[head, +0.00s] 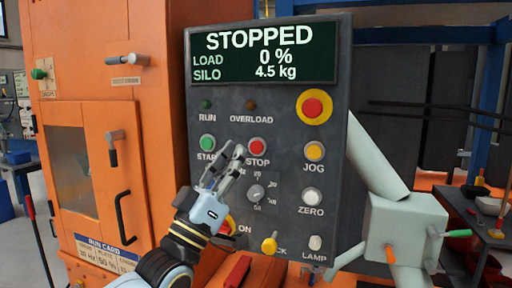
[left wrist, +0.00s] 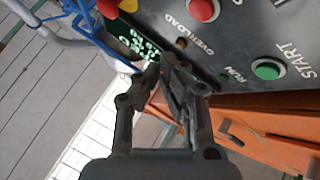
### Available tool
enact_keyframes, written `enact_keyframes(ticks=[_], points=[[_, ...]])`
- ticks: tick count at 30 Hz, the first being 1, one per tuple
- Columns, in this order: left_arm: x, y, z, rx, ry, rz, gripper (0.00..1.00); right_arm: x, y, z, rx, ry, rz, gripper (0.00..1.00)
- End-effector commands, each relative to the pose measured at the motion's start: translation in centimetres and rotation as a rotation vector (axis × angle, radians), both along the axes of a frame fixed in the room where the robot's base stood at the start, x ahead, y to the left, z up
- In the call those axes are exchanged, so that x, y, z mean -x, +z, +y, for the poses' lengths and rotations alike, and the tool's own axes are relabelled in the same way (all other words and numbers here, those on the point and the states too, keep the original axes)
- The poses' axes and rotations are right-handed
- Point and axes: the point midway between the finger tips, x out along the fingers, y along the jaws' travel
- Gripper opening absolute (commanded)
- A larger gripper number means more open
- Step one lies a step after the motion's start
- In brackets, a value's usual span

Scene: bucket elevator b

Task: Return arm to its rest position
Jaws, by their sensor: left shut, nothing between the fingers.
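The control panel (head: 270,120) faces me, its screen (head: 262,52) reading STOPPED, LOAD 0 %, SILO 4.5 kg. My left gripper (head: 231,158) is in front of the panel's middle, its fingers beside the red STOP button (head: 257,147) and below the green START button (head: 207,142). In the left wrist view my left gripper (left wrist: 168,68) has its fingertips together with nothing between them, and the panel (left wrist: 240,55) lies beyond. Whether the fingers touch the panel cannot be told. My left forearm hides part of the panel's lower left. My right gripper is not in view.
An orange cabinet (head: 105,60) with handles stands left of the panel. A pale grey box (head: 395,222) with green and orange knobs stands at the right.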

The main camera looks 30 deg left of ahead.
Motion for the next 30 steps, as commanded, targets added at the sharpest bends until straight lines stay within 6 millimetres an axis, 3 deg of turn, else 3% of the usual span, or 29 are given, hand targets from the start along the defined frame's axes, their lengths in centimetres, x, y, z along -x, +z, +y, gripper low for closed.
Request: enact_keyframes(ticks=[17, 20, 23, 26, 30], points=[[0.0, -0.1, 0.0, 0.000, 0.000, 0.001, 0.00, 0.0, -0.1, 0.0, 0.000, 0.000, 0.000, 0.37], [0.2, -1.7, -0.1, 0.005, 0.001, 0.012, 0.00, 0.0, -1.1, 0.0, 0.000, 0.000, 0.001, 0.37], [0.0, -6.6, 0.2, 0.019, 0.016, 0.077, 0.00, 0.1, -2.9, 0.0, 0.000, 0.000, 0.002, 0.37], [-0.6, -14.0, 0.7, 0.018, 0.043, 0.212, 0.00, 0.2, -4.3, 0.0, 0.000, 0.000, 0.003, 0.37], [-0.5, -25.8, 1.2, -0.011, 0.088, 0.455, 0.00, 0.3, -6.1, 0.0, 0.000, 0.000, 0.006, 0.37]])
